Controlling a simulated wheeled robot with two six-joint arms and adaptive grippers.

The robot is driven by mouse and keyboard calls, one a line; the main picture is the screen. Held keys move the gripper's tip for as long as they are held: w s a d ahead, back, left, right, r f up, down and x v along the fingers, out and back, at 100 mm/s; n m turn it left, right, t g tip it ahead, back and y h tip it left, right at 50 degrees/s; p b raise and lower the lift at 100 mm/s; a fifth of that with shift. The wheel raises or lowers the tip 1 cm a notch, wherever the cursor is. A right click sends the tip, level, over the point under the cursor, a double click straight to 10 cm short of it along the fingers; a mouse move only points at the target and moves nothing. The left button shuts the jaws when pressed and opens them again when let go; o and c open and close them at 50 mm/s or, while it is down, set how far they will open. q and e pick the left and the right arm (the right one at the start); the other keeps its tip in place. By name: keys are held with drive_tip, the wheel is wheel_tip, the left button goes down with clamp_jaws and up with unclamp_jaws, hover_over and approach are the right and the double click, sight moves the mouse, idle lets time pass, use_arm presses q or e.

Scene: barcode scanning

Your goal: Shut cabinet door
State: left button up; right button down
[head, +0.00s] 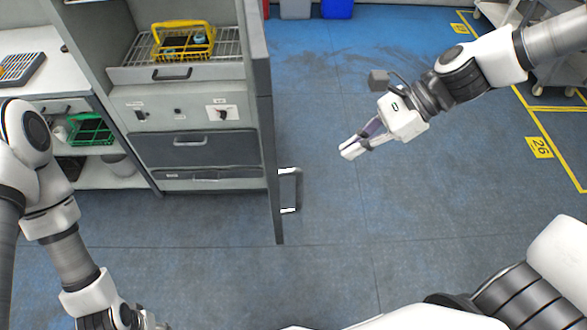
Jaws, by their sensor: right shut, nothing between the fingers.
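The cabinet (196,110) stands at the left in the head view. Its grey door (268,130) is open and sticks out toward me, seen nearly edge-on. A handle (291,190) is on the door's right-hand face, near its lower part. My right gripper (350,149) is shut and empty over the floor, to the right of the door and apart from the handle. My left gripper (150,322) is at the bottom edge, mostly cut off, so its jaws cannot be made out.
A yellow basket (183,41) sits on the cabinet's wire shelf. A bench (35,50) with a green crate (90,130) below is at the far left. A cart (555,75) stands at the upper right. The blue-grey floor (340,245) right of the door is clear.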

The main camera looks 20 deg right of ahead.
drive_tip(key=a+r+b+x, duration=0.2)
drive_tip(key=b+x, duration=0.3)
drive_tip(key=x, duration=0.8)
